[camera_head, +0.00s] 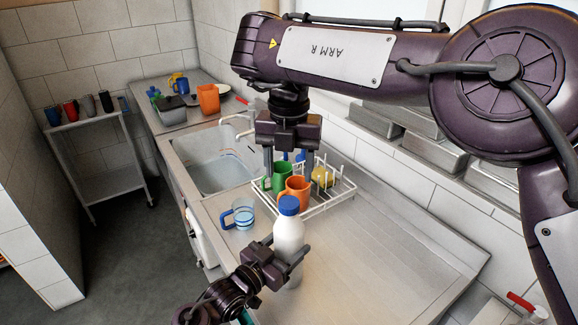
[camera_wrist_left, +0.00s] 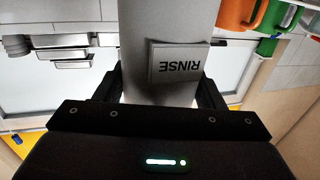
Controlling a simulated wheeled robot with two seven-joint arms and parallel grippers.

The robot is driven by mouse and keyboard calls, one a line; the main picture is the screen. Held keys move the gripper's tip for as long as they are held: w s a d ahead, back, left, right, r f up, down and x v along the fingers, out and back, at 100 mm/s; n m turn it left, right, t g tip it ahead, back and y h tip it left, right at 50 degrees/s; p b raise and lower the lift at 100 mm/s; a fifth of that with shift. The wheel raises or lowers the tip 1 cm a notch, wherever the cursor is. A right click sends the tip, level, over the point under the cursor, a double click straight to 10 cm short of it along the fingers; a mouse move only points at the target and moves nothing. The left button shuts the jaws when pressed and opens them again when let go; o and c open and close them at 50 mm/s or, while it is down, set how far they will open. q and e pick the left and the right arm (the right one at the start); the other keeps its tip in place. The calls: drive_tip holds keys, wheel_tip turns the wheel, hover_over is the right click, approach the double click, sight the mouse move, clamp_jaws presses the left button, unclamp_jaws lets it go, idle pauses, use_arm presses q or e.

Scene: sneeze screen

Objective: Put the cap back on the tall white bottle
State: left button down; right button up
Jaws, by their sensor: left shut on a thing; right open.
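The tall white bottle (camera_head: 289,235) stands upright on the steel drainboard. A blue cap (camera_head: 289,205) sits on its top and looks level; I cannot tell how tightly it is seated. My left gripper (camera_head: 284,262) is shut around the bottle's lower body. In the left wrist view the bottle (camera_wrist_left: 150,30) stands between the fingers, with a label reading RINSE upside down. My right gripper (camera_head: 289,161) is open, fingers down, behind the bottle and over the dish rack, apart from the cap.
The white dish rack (camera_head: 335,202) holds a green mug (camera_head: 281,176), an orange mug (camera_head: 297,190) and a yellow item (camera_head: 322,177). A clear mug with a blue handle (camera_head: 243,214) stands left of the bottle. The sink (camera_head: 213,165) lies behind it. The drainboard at right (camera_head: 390,255) is clear.

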sight(289, 202)
drive_tip(key=shift+f, duration=4.05)
drive_tip(key=c, duration=1)
drive_tip(key=o, duration=1.1)
drive_tip(key=shift+o, duration=0.2)
drive_tip(key=shift+r, duration=0.1)
